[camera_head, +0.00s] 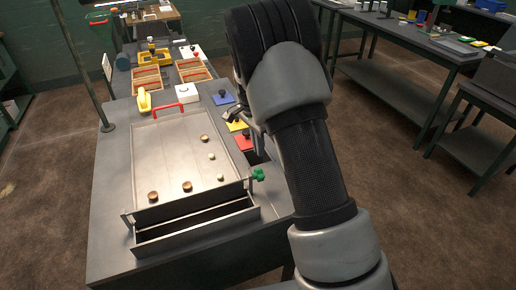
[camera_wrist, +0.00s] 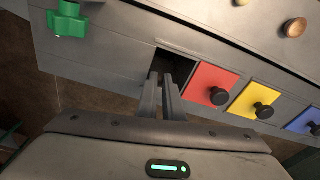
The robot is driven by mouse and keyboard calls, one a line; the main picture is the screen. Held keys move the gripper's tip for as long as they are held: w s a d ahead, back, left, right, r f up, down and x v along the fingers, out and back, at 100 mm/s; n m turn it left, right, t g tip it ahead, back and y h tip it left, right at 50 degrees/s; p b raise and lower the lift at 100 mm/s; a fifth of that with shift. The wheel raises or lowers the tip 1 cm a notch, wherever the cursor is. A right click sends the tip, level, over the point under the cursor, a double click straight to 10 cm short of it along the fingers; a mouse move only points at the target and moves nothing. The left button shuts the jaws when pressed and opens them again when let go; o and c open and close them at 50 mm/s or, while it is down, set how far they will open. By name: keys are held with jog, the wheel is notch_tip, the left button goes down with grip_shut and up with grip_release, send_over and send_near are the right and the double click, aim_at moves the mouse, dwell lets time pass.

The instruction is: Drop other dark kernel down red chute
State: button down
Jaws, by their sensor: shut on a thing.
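Three dark brown kernels lie on the shallow metal tray (camera_head: 166,158): one at the front left (camera_head: 153,196), one at the front middle (camera_head: 187,187) and one further back at the right (camera_head: 205,138). Two pale kernels (camera_head: 211,156) lie near its right side. The red square panel (camera_wrist: 214,84) with a black knob lies right of the tray, next to a dark open slot (camera_wrist: 177,63). In the wrist view my gripper (camera_wrist: 161,78) points at this slot, its fingers close together. I cannot see what it holds.
Yellow (camera_wrist: 254,101) and blue (camera_wrist: 304,121) panels with black knobs sit beside the red one. A green knob (camera_head: 258,174) is at the tray's front right corner. An empty trough (camera_head: 196,222) runs along the front. Wooden boxes (camera_head: 147,80) stand behind.

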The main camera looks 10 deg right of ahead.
notch_tip(320, 180, down, 5)
jog(key=b, duration=0.3)
jog(key=shift+f, duration=0.2)
jog(key=c, duration=1.9)
grip_release()
jog(key=shift+o, duration=0.4)
jog(key=shift+f, duration=0.1)
jog(key=shift+s, duration=0.1)
notch_tip(320, 180, up, 18)
jog(key=a+p, duration=0.1)
jog(key=a, duration=0.1)
jog(key=shift+s+f+p, duration=0.15)
jog(key=shift+f+p, duration=0.1)
jog(key=shift+p, duration=0.05)
